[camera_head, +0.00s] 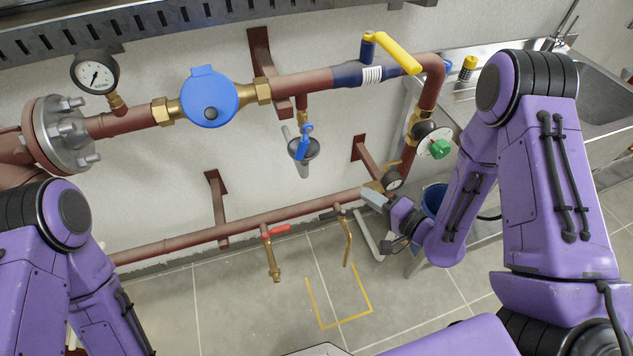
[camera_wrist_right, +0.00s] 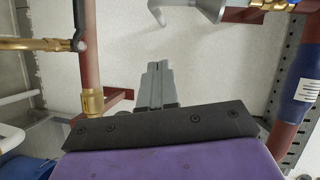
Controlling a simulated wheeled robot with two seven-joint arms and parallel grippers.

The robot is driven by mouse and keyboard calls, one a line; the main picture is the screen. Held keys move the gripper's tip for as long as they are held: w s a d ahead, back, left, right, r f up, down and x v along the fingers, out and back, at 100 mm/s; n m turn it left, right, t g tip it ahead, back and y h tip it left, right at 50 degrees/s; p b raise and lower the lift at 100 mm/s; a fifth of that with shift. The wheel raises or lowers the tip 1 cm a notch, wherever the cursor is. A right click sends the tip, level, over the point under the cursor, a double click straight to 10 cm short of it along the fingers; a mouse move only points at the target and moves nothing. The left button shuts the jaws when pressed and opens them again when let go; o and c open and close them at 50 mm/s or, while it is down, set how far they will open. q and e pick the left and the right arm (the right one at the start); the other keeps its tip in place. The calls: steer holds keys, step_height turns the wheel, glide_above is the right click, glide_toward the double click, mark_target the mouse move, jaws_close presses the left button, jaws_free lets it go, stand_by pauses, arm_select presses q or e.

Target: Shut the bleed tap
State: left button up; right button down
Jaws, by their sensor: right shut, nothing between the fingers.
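Several taps show in the head view, and I cannot tell which one is called the bleed tap. A small tap with a blue handle (camera_head: 305,139) hangs under the upper pipe, over a grey funnel (camera_head: 303,150). A brass tap with a red lever (camera_head: 277,231) and a brass spout with a dark handle (camera_head: 347,240) hang from the lower pipe. A yellow lever (camera_head: 400,54) sits on the upper pipe. My right gripper (camera_head: 373,198) is shut and empty, right of the blue-handled tap and lower; its fingers show in the wrist view (camera_wrist_right: 158,84). My left gripper is out of view.
A blue round meter (camera_head: 209,97) and a pressure gauge (camera_head: 95,73) sit along the upper pipe. A sink (camera_head: 600,90) stands at right. Yellow marking (camera_head: 345,320) lies on open floor.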

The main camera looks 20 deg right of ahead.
mark_target(304, 143)
arm_select(q)
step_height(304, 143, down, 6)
steer(key=b, duration=0.4)
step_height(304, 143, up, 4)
steer(key=p, duration=0.4)
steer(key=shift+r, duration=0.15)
arm_select(e)
steer(key=w+a+r+y, duration=0.6)
steer(key=a+r+y, duration=0.2)
steer(key=a, duration=0.3)
steer(key=shift+w+r+m, duration=0.15)
steer(key=shift+r+m, duration=0.15)
steer(key=shift+r, duration=0.35)
steer(key=shift+a, duration=0.1)
